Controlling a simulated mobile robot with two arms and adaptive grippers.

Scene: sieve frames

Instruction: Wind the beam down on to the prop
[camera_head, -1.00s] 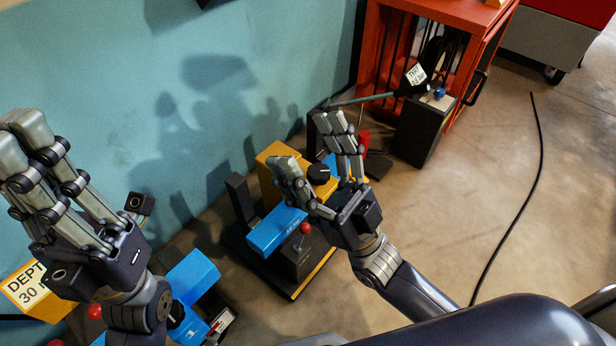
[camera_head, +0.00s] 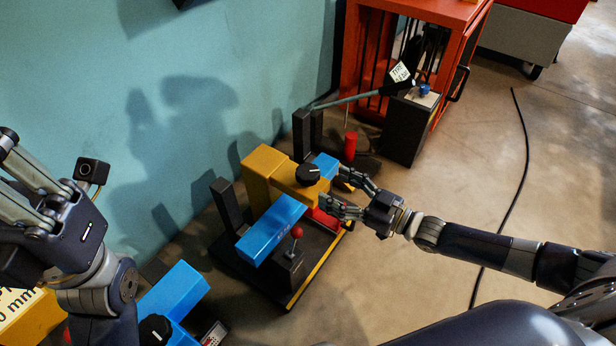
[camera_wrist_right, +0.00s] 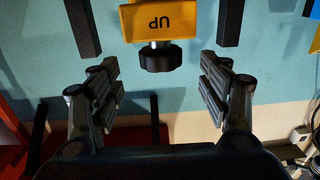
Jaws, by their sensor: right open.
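A blue beam (camera_head: 270,229) lies across a black stand and runs under a yellow arm (camera_head: 262,166). Its far end shows past the yellow arm. A black knob (camera_head: 307,174) sits on the yellow arm. My right gripper (camera_head: 337,190) is open and empty, just right of the knob. In the right wrist view the knob (camera_wrist_right: 160,57) lies between the open fingers, apart from both, beside the yellow part marked UP. A red part (camera_head: 322,218), possibly the prop, shows partly beneath the yellow arm. My left gripper (camera_head: 22,165) is at the left edge, partly cut off.
A red-knobbed lever (camera_head: 297,232) stands on a black box in front of the beam. A second blue part (camera_head: 178,295) with a black knob is at lower left. A red cabinet (camera_head: 440,12) and a black box (camera_head: 405,128) stand behind. Floor at right is clear except a cable (camera_head: 520,190).

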